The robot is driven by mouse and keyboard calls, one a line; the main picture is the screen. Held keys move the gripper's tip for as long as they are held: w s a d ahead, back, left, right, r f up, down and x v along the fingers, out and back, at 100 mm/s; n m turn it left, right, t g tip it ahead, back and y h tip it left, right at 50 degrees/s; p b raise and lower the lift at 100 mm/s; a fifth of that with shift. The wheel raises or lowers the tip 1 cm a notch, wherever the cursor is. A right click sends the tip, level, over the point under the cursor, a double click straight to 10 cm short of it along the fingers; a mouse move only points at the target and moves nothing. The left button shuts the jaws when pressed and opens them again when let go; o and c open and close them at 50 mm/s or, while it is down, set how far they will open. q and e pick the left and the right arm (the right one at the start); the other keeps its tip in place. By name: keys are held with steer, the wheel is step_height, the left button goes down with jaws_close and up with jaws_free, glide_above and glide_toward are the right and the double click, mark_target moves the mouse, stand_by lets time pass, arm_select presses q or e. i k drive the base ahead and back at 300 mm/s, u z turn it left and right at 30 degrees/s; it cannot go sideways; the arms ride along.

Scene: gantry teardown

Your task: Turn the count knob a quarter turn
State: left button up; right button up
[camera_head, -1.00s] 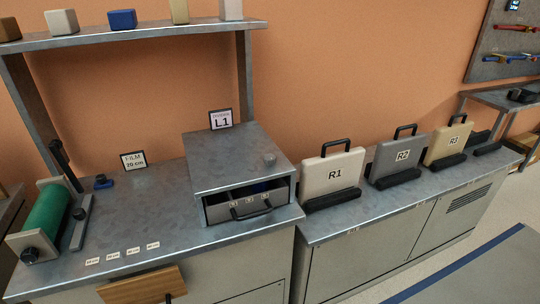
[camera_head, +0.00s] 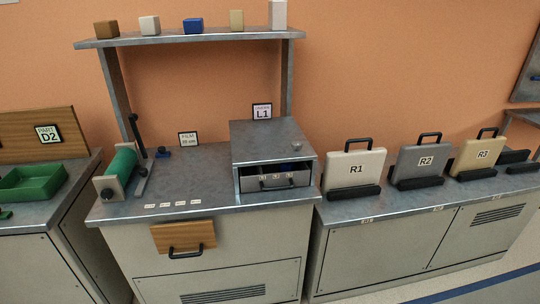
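No knob in view carries a readable "count" label. A small round grey knob (camera_head: 296,147) sits on top of the grey metal box (camera_head: 268,138) behind which the L1 sign stands. A black knob (camera_head: 107,193) is on the near end plate of the green roller (camera_head: 122,164) at the left of the same counter. I cannot tell which one is the count knob. Neither of my grippers is in view.
The box's front drawer (camera_head: 276,182) shows a black handle. A FILM sign (camera_head: 188,139) and small labels (camera_head: 172,205) are on the counter. Panels R1 (camera_head: 355,170), R2 (camera_head: 420,163) and R3 (camera_head: 478,157) stand at right. A green tray (camera_head: 34,181) is at left.

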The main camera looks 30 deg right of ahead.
mark_target(296, 145)
steer(key=u, duration=0.3)
steer(key=k, duration=0.5)
steer(key=z, duration=0.8)
steer(key=i, duration=0.8)
steer(key=z, duration=0.25)
